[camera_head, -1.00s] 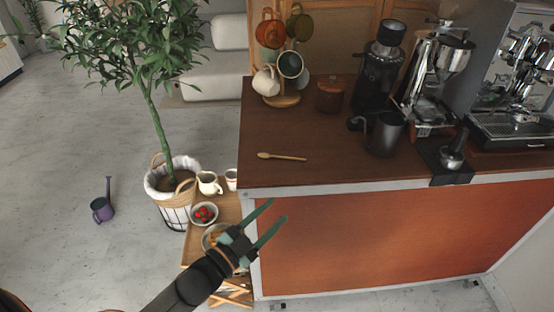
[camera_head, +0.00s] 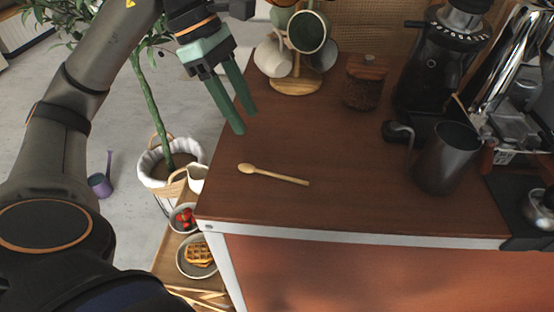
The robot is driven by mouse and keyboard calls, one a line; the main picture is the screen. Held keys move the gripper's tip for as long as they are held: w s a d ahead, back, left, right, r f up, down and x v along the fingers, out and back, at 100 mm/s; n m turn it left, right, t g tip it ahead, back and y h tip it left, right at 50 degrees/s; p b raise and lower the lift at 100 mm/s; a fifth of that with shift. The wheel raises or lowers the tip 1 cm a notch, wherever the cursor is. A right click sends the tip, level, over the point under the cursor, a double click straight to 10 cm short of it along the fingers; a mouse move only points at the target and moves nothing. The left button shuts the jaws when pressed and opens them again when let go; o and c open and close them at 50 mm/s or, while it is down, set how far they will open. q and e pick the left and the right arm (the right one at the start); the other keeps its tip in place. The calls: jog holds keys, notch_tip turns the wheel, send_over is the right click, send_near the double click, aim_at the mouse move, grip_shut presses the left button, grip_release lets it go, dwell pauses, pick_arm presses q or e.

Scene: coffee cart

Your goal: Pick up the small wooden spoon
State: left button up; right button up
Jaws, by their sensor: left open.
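The small wooden spoon (camera_head: 273,175) lies flat on the dark wooden counter (camera_head: 330,211), near its front left corner. Its bowl points left and its handle points right. My left gripper (camera_head: 239,122) comes in from the upper left, with its two green fingers pointing down. It is open and empty, above the counter's left edge and up-left of the spoon, not touching it. My right gripper is out of view.
A mug tree (camera_head: 296,82) and a lidded jar (camera_head: 365,82) stand behind the spoon. A dark pitcher (camera_head: 446,158) and a coffee grinder (camera_head: 437,70) stand to the right. A low side table holds a plate of waffles (camera_head: 199,253). The counter around the spoon is clear.

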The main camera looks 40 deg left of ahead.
pick_arm(q)
jog(key=b, duration=0.1)
send_near(277, 174)
jog(key=shift+d+f, duration=0.1)
jog(key=shift+f, duration=0.8)
jog(key=shift+d+b+x, duration=0.1)
jog(key=shift+b+x, duration=0.15)
jog(key=shift+x, duration=1.15)
jog(key=shift+d+b+x, duration=0.15)
jog(key=shift+b+x, duration=0.1)
jog(key=shift+x, duration=1.15)
jog(key=shift+w+r, duration=0.1)
jog(key=shift+r, duration=0.05)
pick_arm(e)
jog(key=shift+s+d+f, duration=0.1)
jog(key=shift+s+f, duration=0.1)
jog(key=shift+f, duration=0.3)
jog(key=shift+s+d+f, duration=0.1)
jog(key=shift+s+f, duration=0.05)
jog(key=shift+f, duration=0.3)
pick_arm(q)
grip_shut()
